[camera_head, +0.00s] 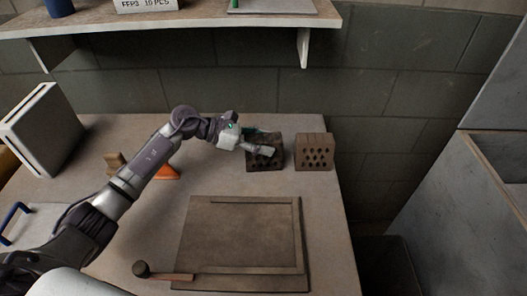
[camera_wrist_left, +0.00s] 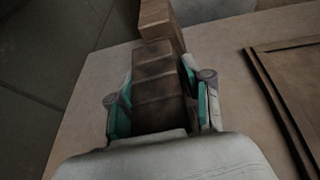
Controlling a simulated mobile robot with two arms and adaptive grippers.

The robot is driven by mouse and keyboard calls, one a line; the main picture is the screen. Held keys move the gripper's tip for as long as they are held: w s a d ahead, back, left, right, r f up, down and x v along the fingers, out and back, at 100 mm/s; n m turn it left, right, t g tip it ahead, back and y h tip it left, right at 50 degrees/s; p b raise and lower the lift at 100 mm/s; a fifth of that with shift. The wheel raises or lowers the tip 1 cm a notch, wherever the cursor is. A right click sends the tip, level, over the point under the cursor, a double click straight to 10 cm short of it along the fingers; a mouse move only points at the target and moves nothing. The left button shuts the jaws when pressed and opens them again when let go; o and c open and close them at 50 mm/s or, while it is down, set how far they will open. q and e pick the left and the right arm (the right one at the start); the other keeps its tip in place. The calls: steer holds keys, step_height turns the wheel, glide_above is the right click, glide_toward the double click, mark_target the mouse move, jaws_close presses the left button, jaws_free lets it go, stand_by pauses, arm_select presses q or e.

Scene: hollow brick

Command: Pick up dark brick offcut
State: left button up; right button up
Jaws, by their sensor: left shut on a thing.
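The dark brick offcut (camera_head: 263,164) is a dark brown block with holes in its front face, at the back of the worktop in the head view. My left gripper (camera_head: 262,142) reaches it from the left and is shut on it, one finger across its near side and one on its far side. In the left wrist view, the dark brick (camera_wrist_left: 158,88) sits between the teal finger pads of the gripper (camera_wrist_left: 160,95). Whether its underside touches the worktop is hard to tell. My right gripper is not in view.
A lighter brown hollow brick (camera_head: 314,153) stands just right of the dark one, also seen in the wrist view (camera_wrist_left: 157,16). A brown board (camera_head: 240,235) and a dark-knobbed tool (camera_head: 165,275) lie in front. An orange item (camera_head: 167,173) sits left. A shelf (camera_head: 190,17) hangs above.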

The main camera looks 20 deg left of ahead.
arm_select(q)
jaws_close()
step_height(320, 180, up, 10)
steer(key=shift+f+b, duration=0.2)
steer(key=shift+b, duration=0.55)
steer(key=shift+r, duration=0.3)
